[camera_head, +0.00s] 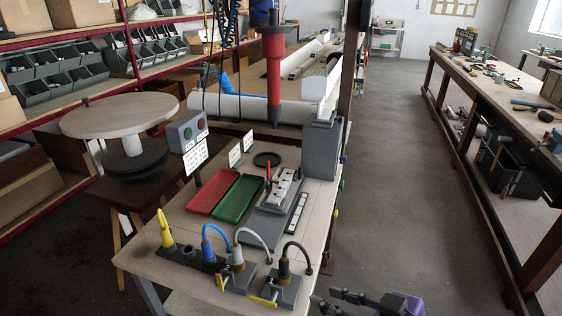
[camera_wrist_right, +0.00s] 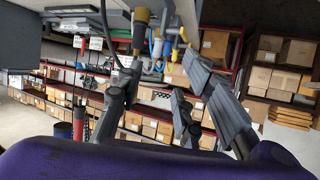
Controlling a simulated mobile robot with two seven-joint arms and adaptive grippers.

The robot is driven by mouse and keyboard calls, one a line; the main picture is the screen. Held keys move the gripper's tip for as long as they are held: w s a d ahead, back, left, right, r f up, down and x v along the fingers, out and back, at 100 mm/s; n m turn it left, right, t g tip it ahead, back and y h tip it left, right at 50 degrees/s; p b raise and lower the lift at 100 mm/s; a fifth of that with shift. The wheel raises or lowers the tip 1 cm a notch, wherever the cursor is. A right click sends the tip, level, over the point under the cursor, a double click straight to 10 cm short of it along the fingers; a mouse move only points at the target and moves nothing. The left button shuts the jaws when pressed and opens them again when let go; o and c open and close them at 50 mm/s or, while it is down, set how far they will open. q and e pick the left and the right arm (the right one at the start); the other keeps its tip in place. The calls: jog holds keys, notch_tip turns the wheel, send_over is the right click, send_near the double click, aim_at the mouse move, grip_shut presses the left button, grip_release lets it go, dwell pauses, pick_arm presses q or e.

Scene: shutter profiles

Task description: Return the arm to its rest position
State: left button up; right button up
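My right gripper (camera_head: 340,299) shows at the bottom edge of the head view, with its purple wrist housing (camera_head: 402,304) partly cut off. It is off the right front corner of the workbench (camera_head: 150,262), apart from the things on it. In the right wrist view the dark jointed fingers of this gripper (camera_wrist_right: 165,75) are spread, with nothing held between them. My left arm and left gripper are not in view.
The bench carries a red tray (camera_head: 213,193), a green tray (camera_head: 238,199), a grey fixture (camera_head: 275,205) and several cabled tools. A red tool (camera_head: 273,65) hangs above. A round table (camera_head: 120,114) stands left. The aisle floor (camera_head: 400,190) is clear.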

jog(key=d+f+m+t+h+p, duration=0.1)
jog(key=d+f+t+h, duration=0.15)
jog(key=f, duration=0.35)
jog(key=d+f+m+t+h, duration=0.1)
jog(key=d+f+h, duration=0.1)
jog(key=d+f, duration=0.3)
pick_arm(q)
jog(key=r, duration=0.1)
jog(key=p, duration=0.1)
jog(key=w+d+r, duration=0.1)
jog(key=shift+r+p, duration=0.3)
jog(key=shift+p, duration=0.1)
pick_arm(e)
jog(key=s+f+m+g+h, duration=0.1)
jog(key=s+f+m+h, duration=0.1)
jog(key=s+f, duration=0.5)
jog(key=s+d+f+m+g+h, duration=0.1)
jog(key=s+f+m+g+h, duration=0.1)
jog(key=s+f+m, duration=0.3)
jog(key=s+f+h, duration=0.1)
jog(key=s+f, duration=0.2)
jog(key=s, duration=0.4)
jog(key=shift+s+d, duration=0.3)
jog(key=shift+s, duration=0.1)
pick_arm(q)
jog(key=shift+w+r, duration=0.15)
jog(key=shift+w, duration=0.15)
pick_arm(e)
jog(key=shift+f+g, duration=0.1)
jog(key=shift+g, duration=0.15)
